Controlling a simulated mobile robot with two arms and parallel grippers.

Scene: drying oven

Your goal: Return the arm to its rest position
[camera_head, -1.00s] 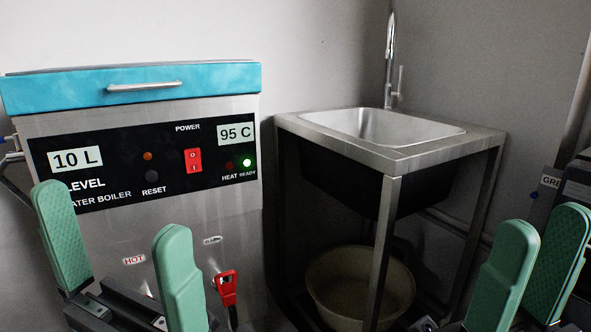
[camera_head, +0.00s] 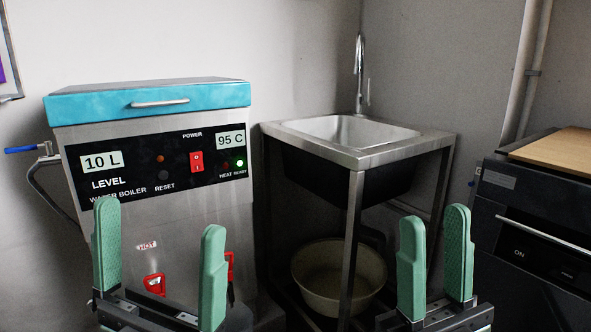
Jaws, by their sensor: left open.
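My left gripper (camera_head: 158,262) is open and empty, its two green fingers pointing up in front of the water boiler. My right gripper (camera_head: 434,258) is at the lower right, in front of the space between the sink stand and the dark appliance. Its green fingers stand apart with nothing between them. The water boiler (camera_head: 190,230) has a shut blue lid (camera_head: 205,95). Its displays read 10 L and 95 C, and the green ready light is lit. My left fingers hide part of its lower front.
A metal sink (camera_head: 350,132) on a stand is right of the boiler, with a tall tap (camera_head: 360,70) behind. A pale basin (camera_head: 340,278) sits beneath it. A dark appliance (camera_head: 530,240) with a wooden board (camera_head: 560,147) on top is at the right. A blue-handled valve (camera_head: 22,150) is left of the boiler.

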